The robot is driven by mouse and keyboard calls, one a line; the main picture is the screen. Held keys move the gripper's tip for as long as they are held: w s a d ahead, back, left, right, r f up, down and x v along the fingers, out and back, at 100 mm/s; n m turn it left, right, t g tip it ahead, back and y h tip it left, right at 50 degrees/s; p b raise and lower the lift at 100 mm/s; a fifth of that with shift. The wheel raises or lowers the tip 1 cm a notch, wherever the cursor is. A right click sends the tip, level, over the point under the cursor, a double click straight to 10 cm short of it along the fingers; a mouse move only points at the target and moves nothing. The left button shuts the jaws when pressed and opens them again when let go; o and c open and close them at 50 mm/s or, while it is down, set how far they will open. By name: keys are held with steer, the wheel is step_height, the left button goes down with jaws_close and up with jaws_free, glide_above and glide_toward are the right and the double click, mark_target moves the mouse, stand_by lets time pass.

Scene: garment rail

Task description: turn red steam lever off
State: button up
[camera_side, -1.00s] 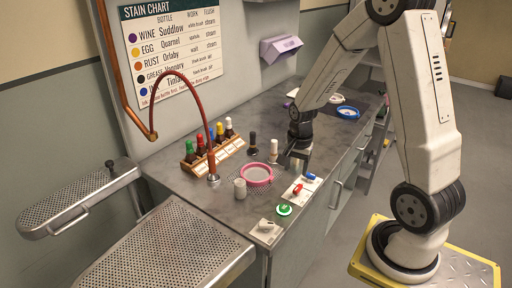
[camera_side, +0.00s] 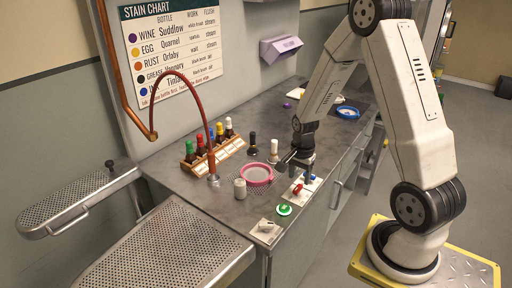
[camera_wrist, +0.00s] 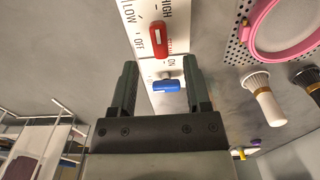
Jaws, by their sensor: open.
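The red steam lever (camera_wrist: 159,37) sits on a white plate (camera_wrist: 143,14) marked LOW, HIGH and OFF in the wrist view. It lies beyond my fingertips, between the HIGH and OFF ends of the plate. In the side view the red lever (camera_side: 298,188) shows just in front of my gripper. My gripper (camera_wrist: 162,72) is open and empty, its two fingers apart. A blue lever (camera_wrist: 167,85) on a plate marked ON lies between the fingers in the picture; contact cannot be told.
A green button (camera_side: 284,209) and a white switch plate (camera_side: 265,231) lie nearer the counter's front. A bottle rack (camera_side: 213,156) stands behind.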

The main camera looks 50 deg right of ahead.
mark_target(298, 187)
steer(key=shift+f, duration=2)
steer(key=shift+c, duration=0.2)
jaws_close()
